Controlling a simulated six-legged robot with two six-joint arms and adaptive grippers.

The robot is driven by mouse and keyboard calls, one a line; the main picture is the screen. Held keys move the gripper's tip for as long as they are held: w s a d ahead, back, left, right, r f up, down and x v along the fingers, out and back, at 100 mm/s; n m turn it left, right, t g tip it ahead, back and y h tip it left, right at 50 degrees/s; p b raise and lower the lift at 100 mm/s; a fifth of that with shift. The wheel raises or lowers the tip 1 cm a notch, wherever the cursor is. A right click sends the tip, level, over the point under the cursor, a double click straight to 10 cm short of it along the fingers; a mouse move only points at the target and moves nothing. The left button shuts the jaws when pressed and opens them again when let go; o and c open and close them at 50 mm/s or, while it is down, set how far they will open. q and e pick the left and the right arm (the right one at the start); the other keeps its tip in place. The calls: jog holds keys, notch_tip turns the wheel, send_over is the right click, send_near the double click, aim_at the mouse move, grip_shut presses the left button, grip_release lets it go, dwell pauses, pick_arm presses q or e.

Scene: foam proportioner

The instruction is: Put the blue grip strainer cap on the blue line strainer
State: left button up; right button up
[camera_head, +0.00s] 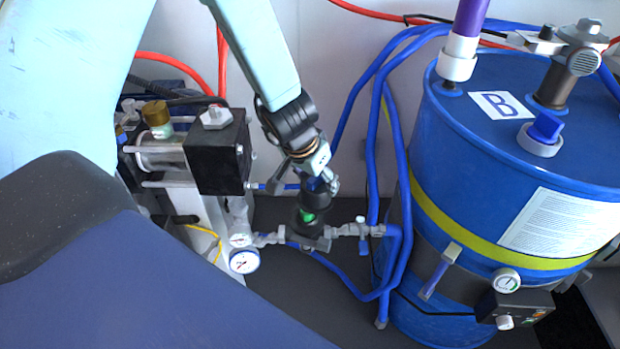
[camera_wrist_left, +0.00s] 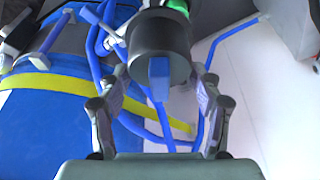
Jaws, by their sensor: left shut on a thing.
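My left gripper (camera_head: 318,180) points down over the pipework in the head view. It is shut on the blue grip strainer cap, a dark cylinder (camera_head: 314,203) with a blue grip, also in the left wrist view (camera_wrist_left: 158,38). There the blue grip (camera_wrist_left: 158,72) sits between the fingers (camera_wrist_left: 160,85). The line strainer (camera_head: 306,238) is a grey fitting in the pipe, directly below the cap, with a green part at the join. The cap looks upright and in line with it; I cannot tell whether it is seated or slightly above. My right gripper is not in view.
A blue drum (camera_head: 465,165) with a yellow band stands close on the right. Blue hoses (camera_head: 371,150) hang between it and my gripper. A pump with a black block (camera_head: 220,152) stands left, and a pressure gauge (camera_head: 244,262) sits beside the pipe.

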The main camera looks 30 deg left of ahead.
aim_at(306, 179)
pick_arm(q)
jog(key=shift+a+f+n+y, duration=0.25)
jog(key=shift+a+f+n, duration=0.05)
jog(key=shift+a+n, duration=0.25)
jog(key=shift+a+f+n+y, duration=0.3)
jog(key=shift+a+n, duration=0.1)
jog(key=shift+n, duration=0.15)
jog(key=shift+a+f, duration=0.15)
jog(key=shift+a, duration=0.05)
jog(key=shift+w+a+f+n+b, duration=0.15)
jog(key=shift+f+n+b, duration=0.15)
jog(key=shift+f+b, duration=0.05)
notch_tip(306, 179, down, 5)
jog(key=b, duration=0.5)
jog(key=shift+f+b, duration=0.1)
jog(key=shift+b, duration=0.3)
jog(key=shift+w+a+f+b, duration=0.1)
jog(key=shift+w+f+b, duration=0.05)
jog(key=shift+f+b, duration=0.2)
jog(key=shift+f, duration=0.2)
jog(key=shift+b, duration=0.4)
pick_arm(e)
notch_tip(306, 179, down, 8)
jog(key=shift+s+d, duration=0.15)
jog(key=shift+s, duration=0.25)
pick_arm(q)
jog(key=shift+f, duration=0.1)
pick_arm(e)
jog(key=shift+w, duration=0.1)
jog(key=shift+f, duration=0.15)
